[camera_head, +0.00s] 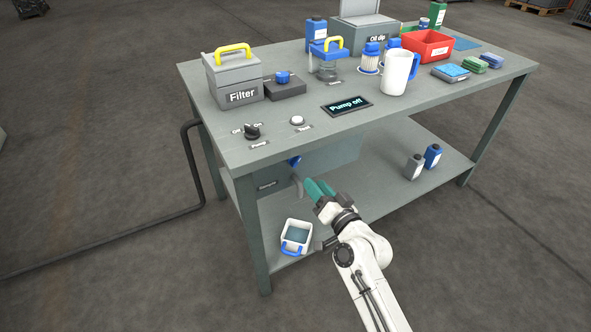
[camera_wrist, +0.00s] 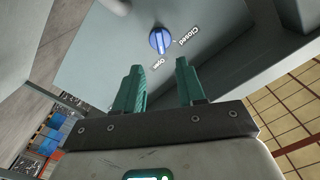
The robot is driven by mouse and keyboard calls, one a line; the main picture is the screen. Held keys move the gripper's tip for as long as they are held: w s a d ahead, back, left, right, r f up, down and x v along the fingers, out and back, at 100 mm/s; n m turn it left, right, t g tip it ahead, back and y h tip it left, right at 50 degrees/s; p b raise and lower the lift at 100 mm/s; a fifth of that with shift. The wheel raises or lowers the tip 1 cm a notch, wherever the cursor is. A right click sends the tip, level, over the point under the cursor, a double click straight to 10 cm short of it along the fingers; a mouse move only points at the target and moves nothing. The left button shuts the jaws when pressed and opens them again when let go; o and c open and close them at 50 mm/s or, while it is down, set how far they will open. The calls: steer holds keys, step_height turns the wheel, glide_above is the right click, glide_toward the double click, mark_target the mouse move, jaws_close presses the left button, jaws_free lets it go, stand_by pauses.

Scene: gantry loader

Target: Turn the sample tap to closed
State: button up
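The sample tap is a round blue knob (camera_head: 294,161) on the grey panel under the table's top, at its front left. In the wrist view the knob (camera_wrist: 159,40) has a pale bar across its face, with "Closed" lettered to its upper right and "Open" just below it. Which label the bar marks I cannot tell for sure. My gripper (camera_head: 316,187) is below and right of the knob in the head view. In the wrist view its teal fingers (camera_wrist: 159,72) stand apart and empty, with the knob ahead of them, not touched.
A grey spout (camera_head: 297,185) hangs below the knob, close to my fingers. A white container with a blue handle (camera_head: 296,237) stands on the lower shelf (camera_head: 385,190) beneath. The tabletop (camera_head: 300,150) overhangs the panel. The table leg (camera_head: 252,235) is at left.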

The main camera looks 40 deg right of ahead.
mark_target(297, 163)
steer(key=x, duration=0.9)
steer(key=shift+p, duration=0.35)
steer(key=shift+s, duration=0.1)
jaws_close()
